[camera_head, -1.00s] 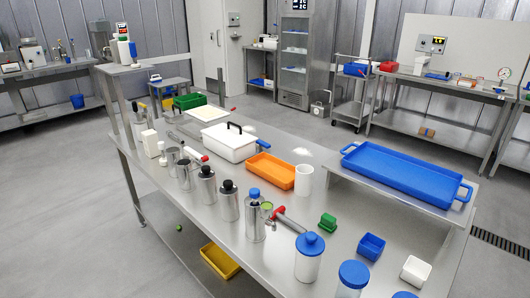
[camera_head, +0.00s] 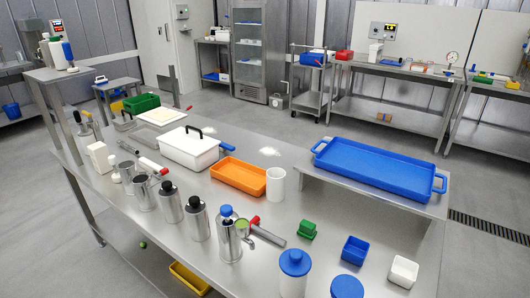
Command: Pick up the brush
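I cannot single out a brush with certainty. A small green block-like item (camera_head: 307,230) stands on the steel table (camera_head: 330,232) right of centre; its details are too small to tell. A long grey tool with a red part (camera_head: 264,234) lies left of it, beside a steel bottle with a blue cap (camera_head: 229,238). A white tool with a red end (camera_head: 152,166) lies at the left of the table. A blue handle-like piece (camera_head: 228,148) shows behind the white lidded box (camera_head: 188,150). Neither of my grippers is in view.
An orange tray (camera_head: 238,176), a white cup (camera_head: 275,185) and steel bottles (camera_head: 171,204) crowd the middle and left. A large blue tray (camera_head: 380,167) sits on a raised shelf. Blue-lidded jars (camera_head: 294,275), a blue bin (camera_head: 355,250) and a white bin (camera_head: 403,271) stand at the front right.

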